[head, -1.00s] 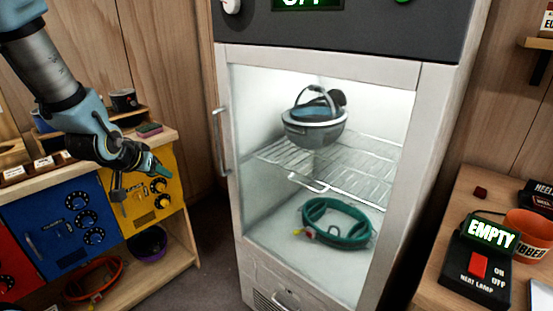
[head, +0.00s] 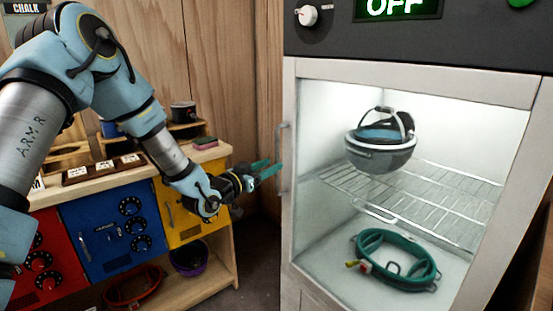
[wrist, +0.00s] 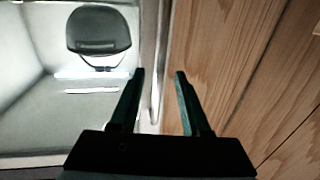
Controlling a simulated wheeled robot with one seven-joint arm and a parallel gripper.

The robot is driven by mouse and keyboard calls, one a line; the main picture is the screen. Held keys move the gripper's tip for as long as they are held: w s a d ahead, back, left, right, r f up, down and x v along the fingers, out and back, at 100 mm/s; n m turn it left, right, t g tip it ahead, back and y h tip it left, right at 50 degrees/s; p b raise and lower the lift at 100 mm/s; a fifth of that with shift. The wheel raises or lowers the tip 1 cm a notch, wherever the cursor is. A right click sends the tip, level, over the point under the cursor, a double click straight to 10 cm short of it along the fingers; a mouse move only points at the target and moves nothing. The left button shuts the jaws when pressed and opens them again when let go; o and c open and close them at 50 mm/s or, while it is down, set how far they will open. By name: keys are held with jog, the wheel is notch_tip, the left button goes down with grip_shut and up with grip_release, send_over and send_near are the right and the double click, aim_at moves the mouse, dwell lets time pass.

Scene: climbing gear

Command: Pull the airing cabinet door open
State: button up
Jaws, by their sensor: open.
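The airing cabinet door (head: 289,230) is a pale frame around a clear pane, and it is shut. Its vertical bar handle (head: 283,158) is on the left edge of the door. My gripper (head: 268,169) is open, with its green fingers pointing at the handle from the left, close to it but apparently not around it. In the wrist view the handle (wrist: 156,85) runs upright beyond the two fingertips, between them in the picture. My gripper (wrist: 161,73) holds nothing. The exact gap between fingertips and handle is hard to judge.
Inside the cabinet, a grey helmet (head: 380,155) sits on a wire shelf (head: 440,205) and a green harness (head: 385,262) lies below. A workbench with coloured panels (head: 110,235) stands left under my arm. A wooden wall (head: 225,60) is behind.

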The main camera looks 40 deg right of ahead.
jog(key=shift+w+d+p, duration=0.15)
jog(key=shift+d+p, duration=0.05)
jog(key=shift+d, duration=0.8)
jog(key=shift+w+d+p, duration=0.1)
jog(key=shift+d+p, duration=0.1)
jog(key=shift+d, duration=0.75)
jog(key=shift+c, duration=0.4)
grip_shut()
